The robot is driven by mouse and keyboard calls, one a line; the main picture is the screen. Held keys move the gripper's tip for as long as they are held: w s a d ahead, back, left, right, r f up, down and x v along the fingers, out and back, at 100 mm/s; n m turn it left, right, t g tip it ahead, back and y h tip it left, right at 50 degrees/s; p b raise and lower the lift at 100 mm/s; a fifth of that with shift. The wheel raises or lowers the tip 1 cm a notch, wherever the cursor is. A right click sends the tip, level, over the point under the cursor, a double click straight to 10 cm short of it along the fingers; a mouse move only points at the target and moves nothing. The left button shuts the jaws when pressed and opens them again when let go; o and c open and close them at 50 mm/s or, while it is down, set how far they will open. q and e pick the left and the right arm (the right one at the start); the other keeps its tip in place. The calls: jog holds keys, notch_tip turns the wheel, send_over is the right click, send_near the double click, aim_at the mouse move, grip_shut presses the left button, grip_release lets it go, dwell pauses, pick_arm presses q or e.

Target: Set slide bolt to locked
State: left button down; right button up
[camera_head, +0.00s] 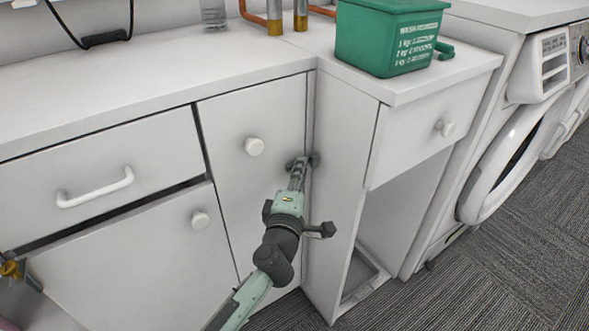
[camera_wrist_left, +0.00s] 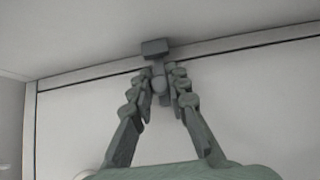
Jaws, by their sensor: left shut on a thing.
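The slide bolt (camera_head: 314,159) is a small dark grey fitting at the edge between a white cabinet door (camera_head: 228,140) and the side panel to its right. My left gripper (camera_head: 298,166) reaches up to the bolt from below. In the left wrist view both fingers of the left gripper (camera_wrist_left: 159,82) are shut on the knob, one on each side. The fingers hide part of the bolt in the head view. My right gripper is not in view.
A green box (camera_head: 388,40) stands on the white counter (camera_head: 150,75) above. A drawer with a round knob (camera_head: 444,128) is over an open compartment to the right. A washing machine (camera_head: 515,150) stands far right. Round knobs stick out near my left arm.

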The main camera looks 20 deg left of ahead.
pick_arm(q)
jog(key=c, duration=1.4)
grip_release()
jog(key=shift+c, duration=0.2)
jog(key=s+d, duration=0.1)
jog(key=s, duration=1.1)
jog(key=shift+d, duration=0.25)
